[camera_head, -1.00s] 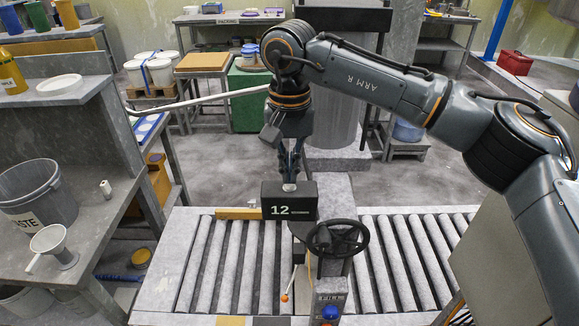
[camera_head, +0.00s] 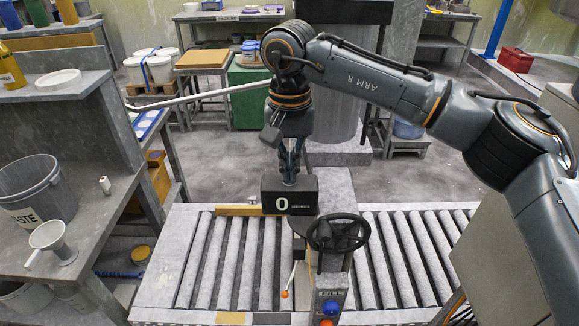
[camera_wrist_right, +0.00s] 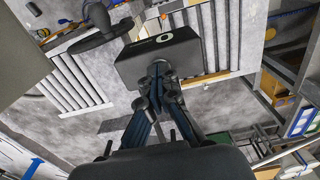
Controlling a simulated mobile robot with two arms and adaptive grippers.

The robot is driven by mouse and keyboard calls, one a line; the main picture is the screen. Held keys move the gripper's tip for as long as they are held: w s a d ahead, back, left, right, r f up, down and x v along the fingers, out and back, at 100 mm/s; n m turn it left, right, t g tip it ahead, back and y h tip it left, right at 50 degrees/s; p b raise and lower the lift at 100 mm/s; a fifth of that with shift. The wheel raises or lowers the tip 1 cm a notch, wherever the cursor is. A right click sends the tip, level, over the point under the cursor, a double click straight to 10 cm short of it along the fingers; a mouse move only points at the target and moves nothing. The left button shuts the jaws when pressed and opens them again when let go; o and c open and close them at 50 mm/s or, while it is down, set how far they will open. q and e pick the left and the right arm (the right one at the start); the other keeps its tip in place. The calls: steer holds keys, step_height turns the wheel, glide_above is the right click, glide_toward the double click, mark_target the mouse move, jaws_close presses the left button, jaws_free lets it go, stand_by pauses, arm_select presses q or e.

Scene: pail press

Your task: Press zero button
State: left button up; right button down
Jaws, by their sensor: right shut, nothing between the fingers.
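The black counter box (camera_head: 289,195) stands above the roller conveyor and its display reads 0. My right gripper (camera_head: 290,178) points down at the top of this box, its fingertips at or just above the top face. The right wrist view shows the shut fingers (camera_wrist_right: 158,72) meeting the box (camera_wrist_right: 158,55) at its edge. The zero button itself is hidden behind the fingertips. I cannot tell whether the fingers still touch it. The right gripper is shut and empty. My left gripper is not in view.
A black handwheel (camera_head: 338,233) stands right beside the box, above a post with a blue button (camera_head: 331,308). A small lever with an orange knob (camera_head: 284,294) is in front. A grey bench (camera_head: 95,215) with a waste pail (camera_head: 38,190) is at left.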

steer(key=shift+r+p, duration=1.85)
steer(key=shift+r, duration=0.9)
steer(key=shift+f, duration=0.1)
